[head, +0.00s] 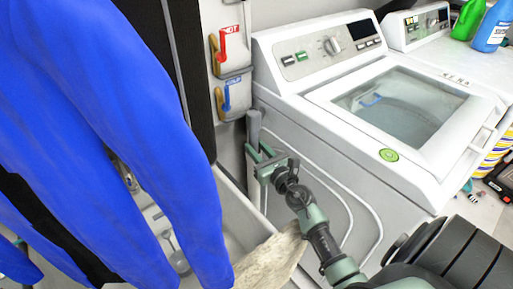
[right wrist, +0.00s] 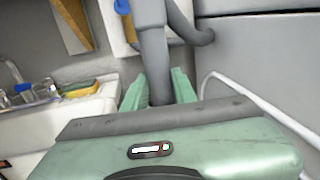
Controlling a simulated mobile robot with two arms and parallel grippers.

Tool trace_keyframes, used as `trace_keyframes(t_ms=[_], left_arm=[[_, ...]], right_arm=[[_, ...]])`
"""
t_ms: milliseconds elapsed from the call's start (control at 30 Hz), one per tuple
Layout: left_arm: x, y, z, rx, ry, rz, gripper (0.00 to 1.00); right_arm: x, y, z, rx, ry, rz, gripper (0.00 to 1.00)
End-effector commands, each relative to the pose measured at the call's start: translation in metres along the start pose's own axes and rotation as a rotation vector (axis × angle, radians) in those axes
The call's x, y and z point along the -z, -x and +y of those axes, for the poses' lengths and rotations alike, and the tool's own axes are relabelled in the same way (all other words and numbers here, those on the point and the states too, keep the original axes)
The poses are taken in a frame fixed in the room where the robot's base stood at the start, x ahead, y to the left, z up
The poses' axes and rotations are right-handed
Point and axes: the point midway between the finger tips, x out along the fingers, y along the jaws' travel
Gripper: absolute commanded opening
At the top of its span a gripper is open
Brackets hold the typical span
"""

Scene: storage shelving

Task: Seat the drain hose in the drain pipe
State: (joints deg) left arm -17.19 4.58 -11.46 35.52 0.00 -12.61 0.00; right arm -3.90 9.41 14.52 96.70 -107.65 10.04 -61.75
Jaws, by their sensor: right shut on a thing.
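My right gripper (head: 262,160) is between the washing machine (head: 335,110) and the sink, below the valve boxes. It is shut on the grey drain hose (head: 254,127), which stands up out of its jaws. In the right wrist view, the hose (right wrist: 158,78) runs between the two green fingers. A wider grey piece (right wrist: 150,12) is above it, and a curved grey length (right wrist: 192,30) bends away to the right. I cannot tell which of these is the drain pipe, or whether the hose is in it. My left gripper is not in view.
Wall boxes with a red HOT valve (head: 223,50) and a blue valve (head: 232,95) are above the gripper. Blue hanging cloth (head: 110,110) covers much of the left. A pale sink (head: 232,205) is below. A blue bottle (head: 492,27) stands at the far right.

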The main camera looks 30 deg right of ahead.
Motion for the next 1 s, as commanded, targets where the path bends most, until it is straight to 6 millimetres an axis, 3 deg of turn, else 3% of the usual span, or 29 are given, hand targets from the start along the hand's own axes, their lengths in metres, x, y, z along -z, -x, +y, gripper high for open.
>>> trace_keyframes(t_ms=[767, 1000], left_arm=[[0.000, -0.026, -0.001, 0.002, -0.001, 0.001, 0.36], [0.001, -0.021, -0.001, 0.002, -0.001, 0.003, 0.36]], right_arm=[[0.028, 0.001, -0.004, 0.007, 0.005, 0.002, 0.00], [0.024, 0.002, -0.006, 0.012, 0.008, 0.004, 0.00]])
